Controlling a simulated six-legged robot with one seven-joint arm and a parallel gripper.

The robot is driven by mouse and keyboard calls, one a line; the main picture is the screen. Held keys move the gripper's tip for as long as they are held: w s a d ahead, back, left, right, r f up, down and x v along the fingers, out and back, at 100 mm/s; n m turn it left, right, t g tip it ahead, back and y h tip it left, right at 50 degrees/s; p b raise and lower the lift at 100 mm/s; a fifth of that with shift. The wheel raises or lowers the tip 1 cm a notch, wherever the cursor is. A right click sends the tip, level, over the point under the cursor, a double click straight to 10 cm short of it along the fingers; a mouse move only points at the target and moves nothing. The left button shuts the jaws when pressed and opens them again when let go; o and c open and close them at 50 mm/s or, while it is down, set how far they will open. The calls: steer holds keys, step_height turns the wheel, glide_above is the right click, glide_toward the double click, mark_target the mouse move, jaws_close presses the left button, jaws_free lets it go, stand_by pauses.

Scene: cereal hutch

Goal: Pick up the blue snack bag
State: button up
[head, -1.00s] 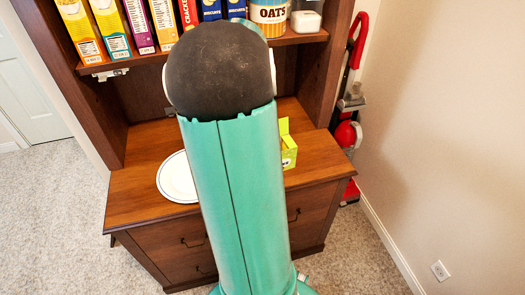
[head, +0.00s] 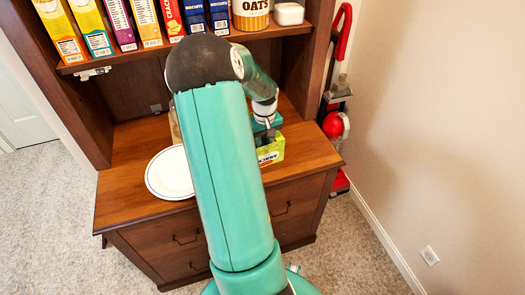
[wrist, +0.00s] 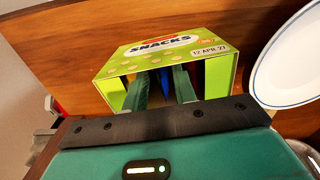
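A bright green snack box (head: 271,152) stands on the wooden counter, with its open side toward my gripper. In the wrist view the box (wrist: 180,50) reads "SNACKS" and "12 APR 27". My gripper (wrist: 161,82) has its two green fingers spread apart, reaching into the open box. A narrow patch of blue, likely the blue snack bag (wrist: 166,78), shows between and beyond the fingers. Most of it is hidden by the box and fingers, and I see no clear contact. In the head view my gripper (head: 265,122) is just above the box, partly hidden.
A white plate (head: 170,173) lies on the counter (head: 125,195) left of the box. A shelf above holds several cereal and biscuit boxes, an oats canister (head: 251,13) and a white container (head: 289,13). A red vacuum (head: 334,125) stands at right.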

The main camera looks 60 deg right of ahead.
step_height(320, 180, down, 5)
steer(key=shift+r, duration=0.2)
jaws_close()
steer(key=shift+r, duration=0.15)
